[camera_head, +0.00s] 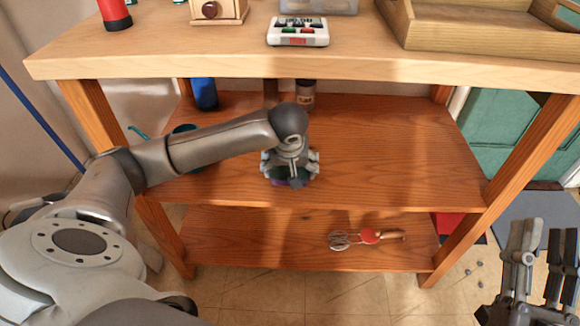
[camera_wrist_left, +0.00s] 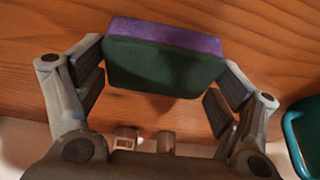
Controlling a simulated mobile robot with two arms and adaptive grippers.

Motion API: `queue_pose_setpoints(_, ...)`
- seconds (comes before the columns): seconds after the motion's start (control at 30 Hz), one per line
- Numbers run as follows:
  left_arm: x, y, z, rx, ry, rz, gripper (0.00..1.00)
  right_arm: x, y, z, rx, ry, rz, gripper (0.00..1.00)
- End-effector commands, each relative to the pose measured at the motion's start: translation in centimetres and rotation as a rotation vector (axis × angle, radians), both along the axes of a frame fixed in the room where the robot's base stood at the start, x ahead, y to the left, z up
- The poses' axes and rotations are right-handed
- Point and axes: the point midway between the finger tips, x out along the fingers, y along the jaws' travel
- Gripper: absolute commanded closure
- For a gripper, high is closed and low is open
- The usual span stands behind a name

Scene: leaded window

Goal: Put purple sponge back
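The purple sponge (camera_wrist_left: 150,65) has a purple layer and a dark green layer. In the left wrist view it spans the gap between my left gripper's fingertips (camera_wrist_left: 165,60), with a tip against each end. In the head view my left gripper (camera_head: 290,178) points down over the front part of the middle shelf (camera_head: 390,150). The sponge (camera_head: 291,182) shows only in part below its fingers, at or just above the shelf. I cannot tell whether it touches the wood. My right gripper (camera_head: 540,255) is open and empty at the lower right, away from the shelves.
A dark-capped jar (camera_head: 305,94) and a blue cup (camera_head: 204,93) stand at the middle shelf's back. A teal container (camera_head: 184,130) is left, partly behind my arm. The middle shelf's right half is clear.

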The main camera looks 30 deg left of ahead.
Motion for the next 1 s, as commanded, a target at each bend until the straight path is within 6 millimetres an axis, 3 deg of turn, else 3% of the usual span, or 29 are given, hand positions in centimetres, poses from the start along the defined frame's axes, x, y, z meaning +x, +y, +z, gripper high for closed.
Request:
queue_pose_setpoints(0.57, 0.0, 0.0, 0.3, 0.0, 0.0, 0.0, 0.0, 0.4, 0.0, -0.4, -0.01, 0.037, -0.001, 0.65)
queue_pose_setpoints(0.77, -0.6, -0.4, 2.4, 0.0, -0.001, 0.0, 0.0, 1.6, -0.1, -2.9, -0.055, 0.192, -0.012, 0.65)
queue_pose_setpoints(1.0, -1.7, -1.0, 5.4, 0.001, -0.003, 0.0, 0.0, 2.5, -0.4, -7.2, -0.116, 0.424, -0.025, 0.65)
